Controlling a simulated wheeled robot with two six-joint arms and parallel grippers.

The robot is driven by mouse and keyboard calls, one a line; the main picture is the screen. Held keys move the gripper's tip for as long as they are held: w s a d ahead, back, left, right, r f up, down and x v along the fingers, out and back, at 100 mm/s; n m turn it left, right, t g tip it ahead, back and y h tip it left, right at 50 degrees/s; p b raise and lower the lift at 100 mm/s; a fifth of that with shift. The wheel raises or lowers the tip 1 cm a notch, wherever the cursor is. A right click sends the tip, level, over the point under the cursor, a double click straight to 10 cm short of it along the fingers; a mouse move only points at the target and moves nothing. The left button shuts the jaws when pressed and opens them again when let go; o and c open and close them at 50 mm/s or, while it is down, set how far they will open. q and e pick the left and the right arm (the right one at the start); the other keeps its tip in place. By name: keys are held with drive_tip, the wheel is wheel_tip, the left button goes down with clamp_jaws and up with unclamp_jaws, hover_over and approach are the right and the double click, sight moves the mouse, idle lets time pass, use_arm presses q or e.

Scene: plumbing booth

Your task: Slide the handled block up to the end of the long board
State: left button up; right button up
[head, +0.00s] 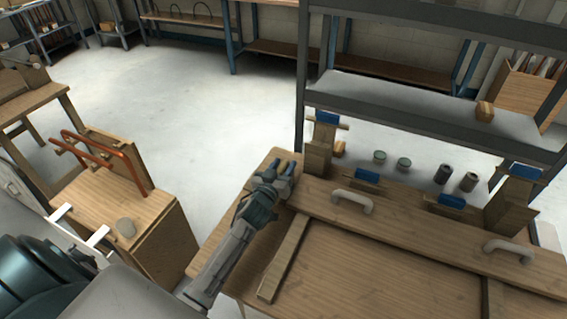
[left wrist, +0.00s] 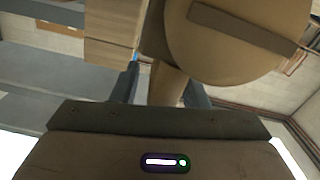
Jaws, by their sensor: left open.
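A long wooden board (head: 410,229) runs along the far part of the workbench in the head view and carries two pale handles, a left one (head: 352,201) and a right one (head: 508,249). I cannot tell which piece is the handled block. My left gripper (head: 284,168) is at the far left corner of the bench, left of the left handle. It is open, with a tan wooden piece (left wrist: 166,84) showing between its fingers in the left wrist view. Whether the fingers touch it is unclear. My right gripper is out of view.
An upright wooden holder with a blue top (head: 320,150) stands just right of my left gripper. A second holder (head: 513,200) stands at the right. Dark cylinders (head: 443,174) and a grey shelf (head: 420,110) are behind.

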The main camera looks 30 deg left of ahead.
use_arm(q)
drive_tip(key=shift+w, duration=0.25)
clamp_jaws()
drive_tip(key=shift+d, duration=0.8)
unclamp_jaws()
drive_tip(key=shift+s, duration=0.1)
